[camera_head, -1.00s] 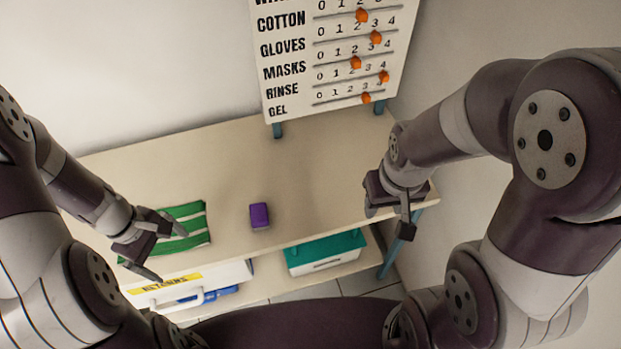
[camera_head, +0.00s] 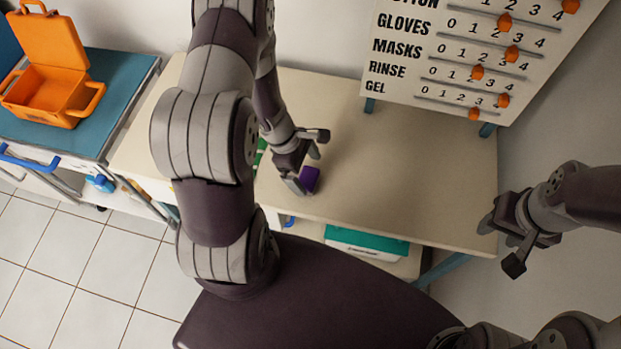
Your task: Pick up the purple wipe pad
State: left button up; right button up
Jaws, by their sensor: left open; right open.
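The purple wipe pad (camera_head: 309,178) is a small purple block on the beige table, near its front edge. My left gripper (camera_head: 306,163) is open at the pad, with its fingers close around or just beside it; I cannot tell whether they touch it. Part of the pad is hidden by the gripper. My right gripper (camera_head: 502,247) is open and empty, off the table's right end and well away from the pad.
The beige table (camera_head: 420,180) is clear to the right of the pad. A green striped cloth (camera_head: 261,150) is mostly hidden behind my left arm. A counter board (camera_head: 460,60) stands at the back. An open orange case (camera_head: 55,85) sits on a blue-topped cart (camera_head: 100,125) at left.

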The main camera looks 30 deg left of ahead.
aim_at(307, 176)
pick_arm(q)
jog(key=f, duration=0.3)
jog(key=shift+s+d, duration=0.1)
jog(key=shift+d, duration=0.3)
jog(key=c, duration=1.1)
jog(key=shift+r, duration=0.1)
